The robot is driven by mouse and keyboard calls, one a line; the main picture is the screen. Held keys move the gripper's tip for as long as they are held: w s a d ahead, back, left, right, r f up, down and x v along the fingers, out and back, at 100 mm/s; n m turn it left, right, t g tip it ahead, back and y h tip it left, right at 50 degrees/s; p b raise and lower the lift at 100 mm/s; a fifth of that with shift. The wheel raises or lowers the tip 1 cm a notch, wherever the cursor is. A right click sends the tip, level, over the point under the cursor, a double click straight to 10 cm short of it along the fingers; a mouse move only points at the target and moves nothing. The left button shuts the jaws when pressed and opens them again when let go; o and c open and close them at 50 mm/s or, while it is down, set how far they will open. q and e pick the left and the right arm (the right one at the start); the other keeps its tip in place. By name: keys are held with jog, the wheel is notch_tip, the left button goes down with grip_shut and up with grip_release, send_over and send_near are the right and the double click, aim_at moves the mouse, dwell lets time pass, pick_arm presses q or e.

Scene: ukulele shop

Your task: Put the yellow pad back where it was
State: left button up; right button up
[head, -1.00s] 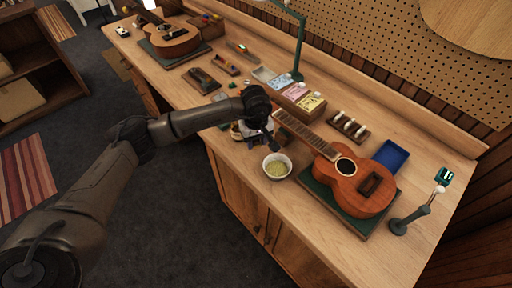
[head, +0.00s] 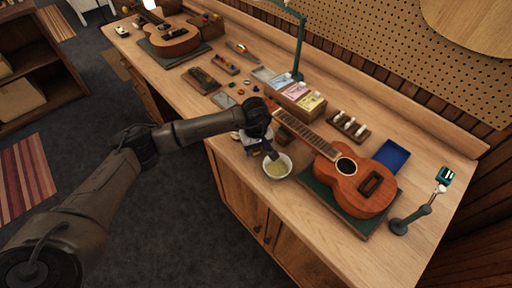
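My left gripper (head: 272,155) points down at the back rim of a white bowl (head: 288,174) with yellow-green contents. I cannot tell whether its fingers are open or shut, or whether they hold anything. Several small coloured pieces (head: 241,91), orange, red and green among them, lie on the bench behind the gripper; they are too small to pick out a yellow pad for sure. A yellow card or packet (head: 311,103) sits in the front of a wooden box (head: 290,105), beside pink and blue-white ones. My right gripper is not in view.
A ukulele (head: 362,188) lies on a dark green mat (head: 340,214) right of the bowl. A blue tray (head: 392,155), a wooden rack (head: 348,126) with white pieces, a green lamp (head: 300,45) and a small stand (head: 405,224) are near.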

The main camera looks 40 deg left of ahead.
pick_arm(q)
jog(key=shift+o, duration=0.6)
jog(key=shift+r, duration=0.1)
